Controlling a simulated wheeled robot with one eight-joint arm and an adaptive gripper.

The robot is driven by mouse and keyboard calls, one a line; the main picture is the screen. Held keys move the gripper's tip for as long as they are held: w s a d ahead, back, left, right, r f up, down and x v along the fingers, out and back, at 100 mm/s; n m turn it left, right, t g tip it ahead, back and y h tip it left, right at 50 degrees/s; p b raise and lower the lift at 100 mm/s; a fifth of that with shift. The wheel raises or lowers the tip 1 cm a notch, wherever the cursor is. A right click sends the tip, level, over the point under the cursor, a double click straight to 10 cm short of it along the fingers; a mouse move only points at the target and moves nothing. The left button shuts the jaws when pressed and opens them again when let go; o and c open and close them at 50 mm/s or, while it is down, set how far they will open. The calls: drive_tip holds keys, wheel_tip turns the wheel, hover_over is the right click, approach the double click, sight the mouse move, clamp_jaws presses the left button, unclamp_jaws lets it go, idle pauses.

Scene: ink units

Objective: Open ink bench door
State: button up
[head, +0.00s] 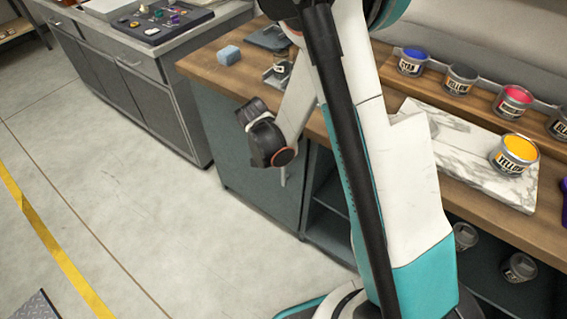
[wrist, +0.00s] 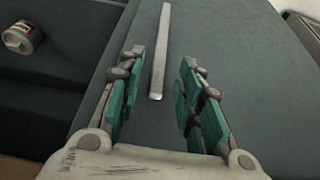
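The ink bench (head: 205,65) has a wooden top and a dark grey-green door (head: 245,165) at its left part. The door looks flush with the bench front. In the wrist view the door (wrist: 222,50) fills the middle, with a straight silver bar handle (wrist: 160,50) on it. My gripper (wrist: 160,58) is open, one teal-padded finger on each side of the handle's near end. No finger visibly touches the handle. In the head view my wrist is in front of the door, and my arm hides part of the bench; the fingertips are not clearly seen there.
Open shelves (head: 331,205) right of the door hold cans (head: 519,267); one can (wrist: 22,38) shows in the wrist view. Ink cans (head: 515,153) and a marble slab (head: 470,160) stand on top. A grey cabinet (head: 145,95) is at left. The floor before the door is clear.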

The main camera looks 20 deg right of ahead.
drive_tip(key=b+x, duration=0.2)
drive_tip(key=x, duration=0.5)
drive_tip(key=shift+s, duration=0.1)
drive_tip(key=shift+c, duration=0.5)
clamp_jaws()
